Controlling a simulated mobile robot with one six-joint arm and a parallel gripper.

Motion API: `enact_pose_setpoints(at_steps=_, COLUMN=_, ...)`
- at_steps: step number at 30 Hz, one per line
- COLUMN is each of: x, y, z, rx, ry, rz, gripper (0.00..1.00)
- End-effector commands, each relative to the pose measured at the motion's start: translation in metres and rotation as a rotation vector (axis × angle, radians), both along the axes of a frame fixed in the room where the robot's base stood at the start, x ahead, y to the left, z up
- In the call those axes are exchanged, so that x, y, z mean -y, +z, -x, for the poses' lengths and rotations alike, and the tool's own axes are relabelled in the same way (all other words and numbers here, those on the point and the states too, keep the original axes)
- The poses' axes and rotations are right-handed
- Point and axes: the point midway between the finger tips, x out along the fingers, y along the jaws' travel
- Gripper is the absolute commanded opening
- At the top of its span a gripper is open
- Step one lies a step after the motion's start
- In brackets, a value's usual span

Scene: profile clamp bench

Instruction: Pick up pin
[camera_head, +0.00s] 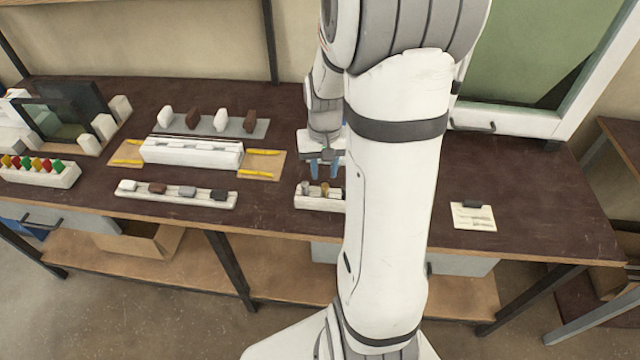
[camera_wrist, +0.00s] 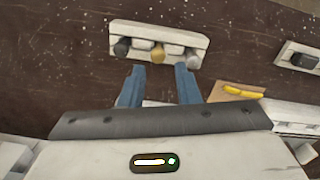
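My gripper (camera_head: 323,172) hangs just above and behind a small white rack (camera_head: 308,203) on the dark bench. Its two blue fingers are apart, with nothing between them. In the wrist view the fingertips (camera_wrist: 158,68) point at the rack (camera_wrist: 200,42), towards a gold round-ended pin (camera_wrist: 158,54) in its middle. A dark pin (camera_wrist: 122,47) and a grey pin (camera_wrist: 193,61) sit on either side, beyond the fingers' line. In the head view my arm hides the right part of the rack.
Left of the rack lies a long white strip with several small blocks (camera_head: 158,188). Behind it stands a white profile fixture (camera_head: 190,152) on a wooden board with yellow strips. A paper card (camera_head: 473,216) lies at the right, with bare bench around it.

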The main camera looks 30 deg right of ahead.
Motion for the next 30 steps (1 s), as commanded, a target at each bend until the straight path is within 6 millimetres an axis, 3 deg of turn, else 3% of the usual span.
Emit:
enact_pose_setpoints(at_steps=15, x=0.002, y=-0.061, z=0.002, rx=-0.003, ry=0.002, rz=-0.001, gripper=0.29)
enact_pose_setpoints(at_steps=24, x=0.002, y=-0.064, z=0.002, rx=0.001, ry=0.003, rz=0.000, gripper=0.29)
enact_pose_setpoints(at_steps=30, x=0.002, y=-0.064, z=0.002, rx=0.001, ry=0.004, rz=0.000, gripper=0.13)
